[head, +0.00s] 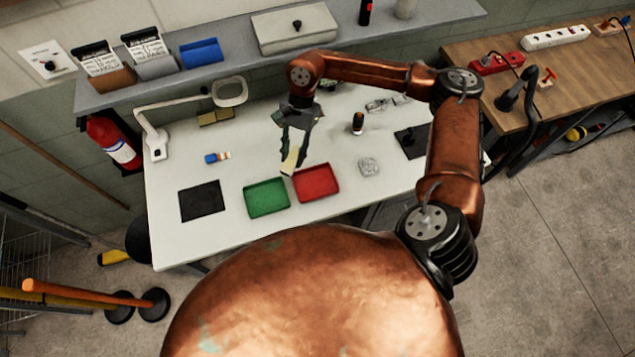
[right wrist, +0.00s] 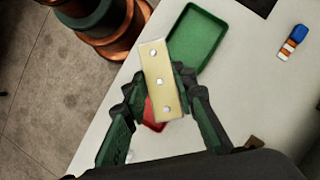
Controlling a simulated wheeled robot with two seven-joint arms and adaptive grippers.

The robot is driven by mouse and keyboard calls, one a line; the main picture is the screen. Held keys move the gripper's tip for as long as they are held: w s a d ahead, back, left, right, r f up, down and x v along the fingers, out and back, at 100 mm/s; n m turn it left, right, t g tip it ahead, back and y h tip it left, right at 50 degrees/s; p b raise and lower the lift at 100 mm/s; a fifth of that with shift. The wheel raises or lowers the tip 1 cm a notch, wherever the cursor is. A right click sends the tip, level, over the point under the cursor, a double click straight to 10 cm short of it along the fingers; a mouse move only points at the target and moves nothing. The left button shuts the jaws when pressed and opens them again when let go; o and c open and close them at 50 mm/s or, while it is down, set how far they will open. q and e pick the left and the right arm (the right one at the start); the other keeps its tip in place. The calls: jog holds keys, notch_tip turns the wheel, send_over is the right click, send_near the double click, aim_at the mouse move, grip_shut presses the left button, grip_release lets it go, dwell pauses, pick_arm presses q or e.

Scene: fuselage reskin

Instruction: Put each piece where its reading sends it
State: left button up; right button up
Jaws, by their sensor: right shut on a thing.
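My right gripper (head: 294,142) is shut on a pale yellow plate (head: 290,161), held above the table near the inner edges of the two trays. The right wrist view shows the plate (right wrist: 152,63) between the fingers, with three bright round spots along its length. The green tray (head: 266,197) and the red tray (head: 316,183) lie side by side, and both look empty. In the right wrist view the green tray (right wrist: 204,42) is beyond the plate, while the red tray (right wrist: 153,122) is mostly hidden behind plate and fingers. My left gripper is not in view.
A black mat (head: 202,201) lies at left, another (head: 412,142) at right. A blue, white and orange item (head: 217,157), a dark orange-banded cylinder (head: 358,123) and a clear crumpled-looking item (head: 369,167) stand or lie on the white table (head: 230,236). A magnifier lamp (head: 152,136) stands back left.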

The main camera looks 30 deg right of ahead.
jog(key=s+a+f+m+t+p, duration=0.25)
jog(key=s+a+f+m, duration=0.25)
jog(key=s+f+m, duration=0.35)
jog(key=p, duration=0.2)
send_over(313, 185)
jog(key=shift+m+t, duration=0.35)
jog(key=shift+t, duration=0.1)
jog(key=f, duration=0.8)
jog(key=shift+s+d, duration=0.3)
jog(key=shift+d, duration=0.05)
jog(key=shift+w+d+f, duration=0.2)
jog(key=shift+d+f, duration=0.1)
jog(key=shift+f, duration=0.15)
notch_tip(313, 185, down, 2)
jog(key=shift+f, duration=0.5)
jog(key=shift+f, duration=0.1)
